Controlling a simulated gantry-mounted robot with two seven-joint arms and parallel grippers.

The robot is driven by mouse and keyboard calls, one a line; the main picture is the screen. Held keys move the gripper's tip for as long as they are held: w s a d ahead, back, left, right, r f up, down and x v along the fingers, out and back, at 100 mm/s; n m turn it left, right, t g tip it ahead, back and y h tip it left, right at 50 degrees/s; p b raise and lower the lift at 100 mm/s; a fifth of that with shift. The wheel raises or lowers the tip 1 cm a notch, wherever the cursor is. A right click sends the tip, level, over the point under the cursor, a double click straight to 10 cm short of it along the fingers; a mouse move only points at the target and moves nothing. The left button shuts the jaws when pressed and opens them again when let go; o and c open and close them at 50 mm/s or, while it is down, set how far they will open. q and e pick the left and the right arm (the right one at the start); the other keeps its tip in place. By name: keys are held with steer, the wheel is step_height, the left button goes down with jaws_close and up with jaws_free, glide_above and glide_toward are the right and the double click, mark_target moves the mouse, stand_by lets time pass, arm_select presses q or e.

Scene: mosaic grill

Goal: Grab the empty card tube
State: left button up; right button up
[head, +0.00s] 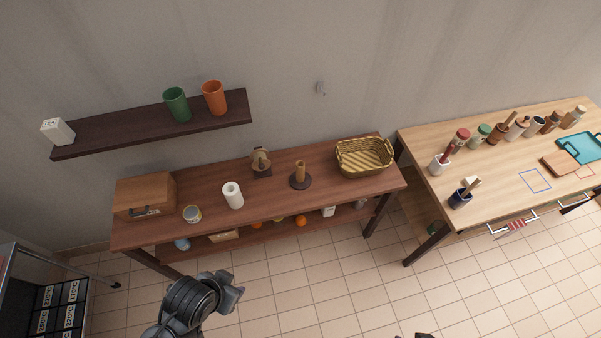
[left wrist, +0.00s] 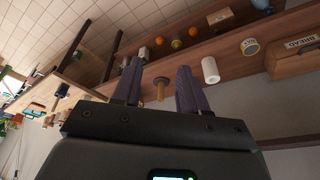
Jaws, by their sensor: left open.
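A brown card tube (head: 300,171) stands upright on a dark round base on the wooden side table, between the white paper roll and the wicker basket. In the left wrist view the tube (left wrist: 160,88) shows beyond and between my fingers, apart from them. My left gripper (head: 238,291) is open and empty, in front of the table and down to the left of the tube. Its two dark fingers show in the left wrist view (left wrist: 158,88). A dark part (head: 420,336), possibly of my right arm, just shows at the bottom edge; its jaws are hidden.
A white paper roll (head: 233,195), a tin (head: 192,214) and a wooden bread box (head: 145,196) stand left of the tube. A wicker basket (head: 364,157) is right of it. A wall shelf (head: 140,128) with cups hangs above. The tiled floor in front is clear.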

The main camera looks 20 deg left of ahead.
stand_by(0.3)
arm_select(q)
steer(key=o, duration=0.5)
